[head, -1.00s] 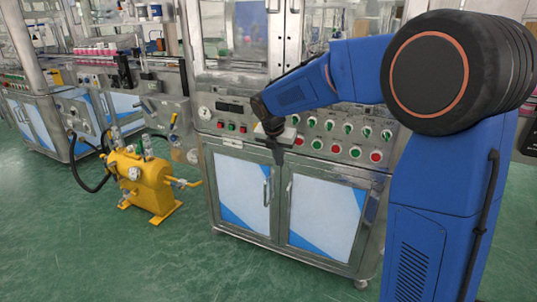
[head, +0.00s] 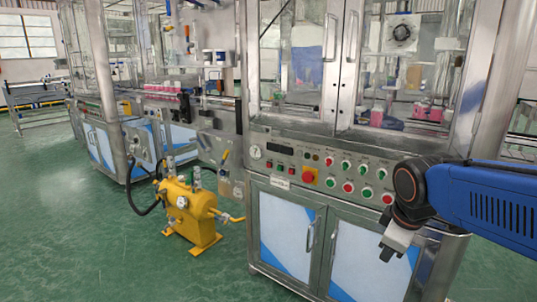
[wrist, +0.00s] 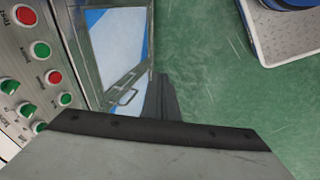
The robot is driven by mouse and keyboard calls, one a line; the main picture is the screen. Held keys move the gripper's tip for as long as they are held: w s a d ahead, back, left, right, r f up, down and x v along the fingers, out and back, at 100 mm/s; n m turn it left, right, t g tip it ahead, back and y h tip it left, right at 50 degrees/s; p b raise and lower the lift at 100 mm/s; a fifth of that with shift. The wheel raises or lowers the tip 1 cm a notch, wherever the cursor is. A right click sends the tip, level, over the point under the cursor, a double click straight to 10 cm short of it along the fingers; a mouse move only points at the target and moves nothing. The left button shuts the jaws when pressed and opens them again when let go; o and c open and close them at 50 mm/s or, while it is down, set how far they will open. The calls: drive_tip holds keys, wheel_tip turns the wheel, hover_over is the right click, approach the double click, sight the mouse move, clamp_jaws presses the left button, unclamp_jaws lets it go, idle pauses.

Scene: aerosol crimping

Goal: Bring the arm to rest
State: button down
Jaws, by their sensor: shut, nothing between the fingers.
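My gripper (head: 388,250) shows at the lower right of the head view, at the end of my blue arm. It is shut and empty, pointing down in front of the machine's right cabinet door. In the wrist view its dark finger (wrist: 163,98) points down toward the green floor, beside the cabinet. The gripper looks apart from the control panel (head: 330,180), which carries several red and green knobs and buttons.
The crimping machine (head: 345,130) with glass doors stands ahead. A yellow tank (head: 186,212) on a stand, with hoses, sits on the floor to the left. Pink-capped cans (head: 165,87) stand on a line behind it. The green floor (head: 100,255) at front left is clear.

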drive_tip(key=s+f+m, duration=0.4)
drive_tip(key=s+m, duration=0.5)
drive_tip(key=s, duration=0.3)
drive_tip(key=shift+s+d+f+m+t+y, duration=0.15)
drive_tip(key=shift+s+d+m+t+y, duration=0.15)
drive_tip(key=shift+s+m+y, duration=0.1)
